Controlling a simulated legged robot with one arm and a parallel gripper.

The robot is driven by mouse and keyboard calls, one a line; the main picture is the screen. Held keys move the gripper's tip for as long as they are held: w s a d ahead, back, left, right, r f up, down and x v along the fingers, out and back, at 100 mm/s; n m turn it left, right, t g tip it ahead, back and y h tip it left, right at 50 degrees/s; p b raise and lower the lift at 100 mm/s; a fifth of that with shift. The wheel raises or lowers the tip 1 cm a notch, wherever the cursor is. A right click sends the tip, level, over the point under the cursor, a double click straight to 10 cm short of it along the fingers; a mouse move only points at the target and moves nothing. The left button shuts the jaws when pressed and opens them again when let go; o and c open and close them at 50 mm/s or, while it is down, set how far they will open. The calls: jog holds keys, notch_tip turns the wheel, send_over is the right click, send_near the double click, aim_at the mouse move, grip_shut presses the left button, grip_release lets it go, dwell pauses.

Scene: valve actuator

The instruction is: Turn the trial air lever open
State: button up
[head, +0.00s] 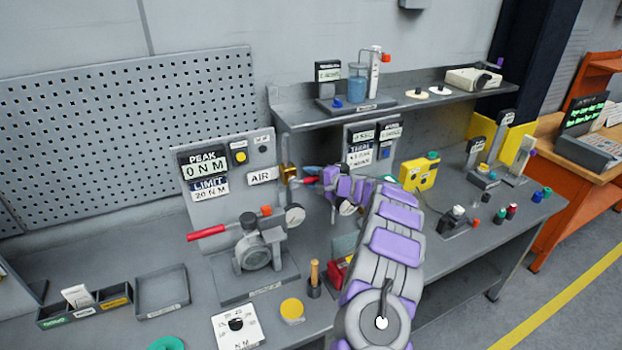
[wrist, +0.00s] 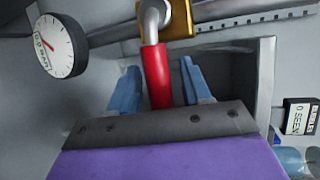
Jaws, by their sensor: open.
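The air lever has a red handle (wrist: 157,77) on a grey bent stem. It joins a brass valve body (wrist: 179,18) on a grey pipe. In the head view the brass valve (head: 289,174) sits right of the AIR label (head: 262,175), with the red handle (head: 309,181) pointing right toward my gripper. My gripper (wrist: 162,85) is open, with one blue finger on each side of the red handle. Gaps show on both sides, so the fingers look apart from it. In the head view my gripper (head: 313,176) is partly hidden by my arm.
A round gauge (wrist: 58,45) is left of the lever. A valve actuator (head: 257,248) with a longer red handle (head: 206,232) stands on the bench at left. The PEAK display panel (head: 203,167) is behind it. A shelf (head: 300,118) runs above; a yellow box (head: 419,174) stands right.

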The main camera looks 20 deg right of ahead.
jog(key=shift+w+d+f, duration=0.1)
jog(key=shift+w+d, duration=0.1)
jog(key=shift+d, duration=0.45)
jog(key=shift+c, duration=0.6)
jog(key=shift+a, duration=0.35)
jog(key=c, duration=0.4)
grip_shut()
jog(key=shift+f, duration=0.1)
